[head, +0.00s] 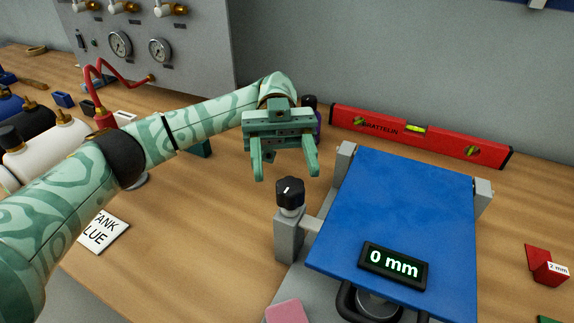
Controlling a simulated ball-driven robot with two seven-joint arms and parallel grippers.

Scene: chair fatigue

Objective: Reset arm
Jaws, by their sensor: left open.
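My left gripper (285,170) is at the end of the green patterned arm that comes in from the left. Its two fingers point down and are apart, with nothing between them. It hangs in the upper middle of the view, behind and a little left of the black knob (290,192) of the test stand. The stand carries a tilted blue plate (410,205), right of the gripper. A display (393,266) on its front edge reads 0 mm. My right gripper is not in view.
A red spirit level (420,134) lies at the back by the wall. A gauge panel (140,45) stands at the back left. Tanks (45,150) and a label card (102,232) are at the left. Red blocks (545,266) lie at the right. Bare wood shows left of the stand.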

